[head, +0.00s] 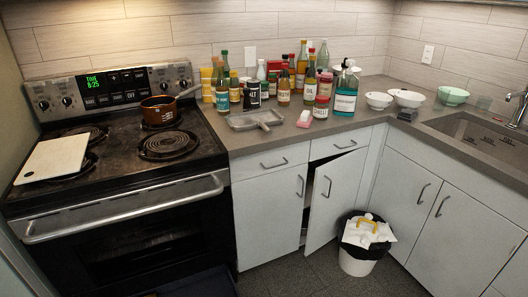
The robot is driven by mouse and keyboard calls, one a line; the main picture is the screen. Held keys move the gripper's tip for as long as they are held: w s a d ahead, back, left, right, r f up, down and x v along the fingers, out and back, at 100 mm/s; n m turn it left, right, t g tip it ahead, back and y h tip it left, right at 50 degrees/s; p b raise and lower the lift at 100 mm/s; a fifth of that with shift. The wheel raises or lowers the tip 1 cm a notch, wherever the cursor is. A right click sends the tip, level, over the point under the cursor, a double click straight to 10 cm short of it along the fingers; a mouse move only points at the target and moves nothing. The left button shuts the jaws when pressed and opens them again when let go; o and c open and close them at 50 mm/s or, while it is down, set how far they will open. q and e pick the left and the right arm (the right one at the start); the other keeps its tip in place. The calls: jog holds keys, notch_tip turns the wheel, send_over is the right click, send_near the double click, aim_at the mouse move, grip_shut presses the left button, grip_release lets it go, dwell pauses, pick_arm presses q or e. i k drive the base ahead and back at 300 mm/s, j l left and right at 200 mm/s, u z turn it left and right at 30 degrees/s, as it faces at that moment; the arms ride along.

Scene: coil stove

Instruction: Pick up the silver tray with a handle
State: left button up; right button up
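The silver tray (243,121) is a shallow grey rectangular tray lying flat on the counter, just right of the stove. Its handle (264,126) points toward the front edge of the counter. Nothing touches the tray from above, and it looks empty. Neither of my grippers shows in the head view, so I cannot see whether they are open or shut.
The coil stove (190,160) holds a brown pot (160,110) and a white board (53,158). Several bottles and jars (284,85) stand behind the tray. A cabinet door (333,200) hangs ajar. A trash bin (357,262) stands on the floor. White bowls (407,98) sit right.

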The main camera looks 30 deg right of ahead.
aim_at(264, 118)
jog(key=z, duration=0.95)
jog(key=i+l+z, duration=0.1)
jog(key=i, duration=0.1)
